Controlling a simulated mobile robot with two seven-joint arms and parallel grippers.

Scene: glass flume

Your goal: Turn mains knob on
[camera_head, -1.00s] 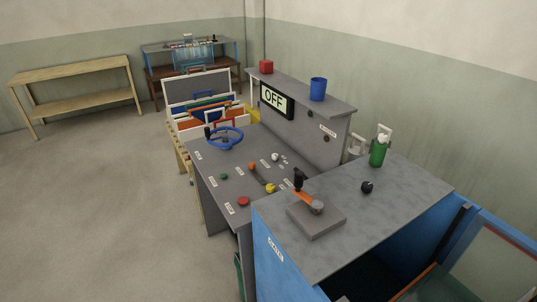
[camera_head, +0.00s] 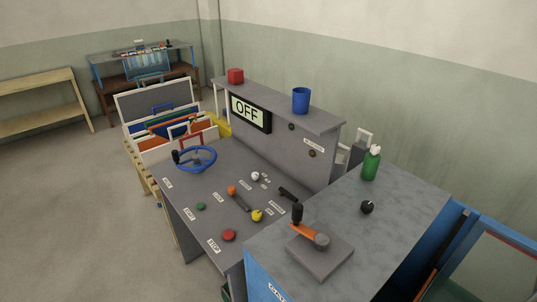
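The grey control console (camera_head: 205,232) stands in the middle of the view, and its display (camera_head: 249,112) reads OFF. Two small dark round knobs are on its upright back panel, one (camera_head: 291,127) near the display and one (camera_head: 312,153) under a white label too small to read. A black knob with a light mark (camera_head: 367,207) is on the grey top of the cabinet at the right. I cannot tell from the labels which one is the mains knob. Neither of my grippers is in view.
The desk carries a blue handwheel (camera_head: 195,159), a red button (camera_head: 228,235), a yellow knob (camera_head: 257,215) and a black lever (camera_head: 288,194). The floor at left is clear.

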